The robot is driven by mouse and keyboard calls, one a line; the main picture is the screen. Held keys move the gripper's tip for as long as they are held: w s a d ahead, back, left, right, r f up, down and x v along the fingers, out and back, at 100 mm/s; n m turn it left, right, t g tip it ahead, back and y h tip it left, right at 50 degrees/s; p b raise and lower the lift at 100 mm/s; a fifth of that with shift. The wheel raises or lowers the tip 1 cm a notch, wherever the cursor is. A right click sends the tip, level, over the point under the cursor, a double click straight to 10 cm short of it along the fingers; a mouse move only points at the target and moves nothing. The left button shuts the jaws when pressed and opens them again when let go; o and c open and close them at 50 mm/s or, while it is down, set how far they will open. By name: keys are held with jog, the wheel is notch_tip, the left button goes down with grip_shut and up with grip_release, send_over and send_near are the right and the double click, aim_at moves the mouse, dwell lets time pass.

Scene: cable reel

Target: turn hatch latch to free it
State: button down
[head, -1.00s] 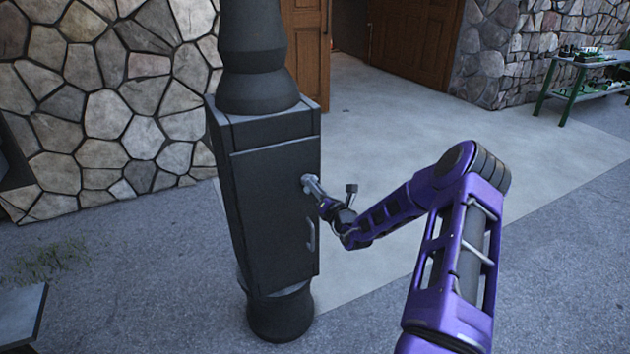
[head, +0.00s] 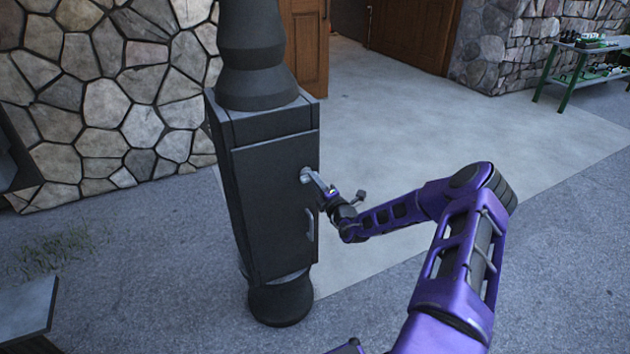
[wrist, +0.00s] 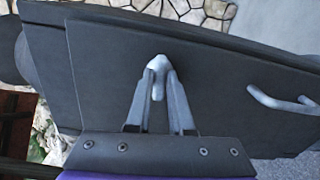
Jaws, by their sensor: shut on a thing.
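The hatch (head: 275,205) is the dark front door of a box on a black column, and it looks closed. Its grey metal latch (head: 306,174) sits near the door's upper right edge in the head view. My gripper (head: 328,192) is at the latch from the right, shut on its lever. In the wrist view the latch (wrist: 157,70) shows between the two fingers of my gripper (wrist: 158,92), which close in on either side of it. The fingers hide part of the lever in the head view, so its exact angle is hard to tell there.
A curved door handle (head: 309,225) is below the latch and also shows at right in the wrist view (wrist: 280,100). A stone wall (head: 110,100) stands behind at left. A green bench (head: 580,68) is far right. The paved floor right of the column is clear.

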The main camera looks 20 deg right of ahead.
jog(key=shift+f+m, duration=0.1)
jog(key=shift+m, duration=0.4)
jog(key=c, duration=0.8)
grip_release()
jog(key=shift+s, duration=0.15)
jog(key=s, duration=1.7)
jog(key=shift+d, duration=0.25)
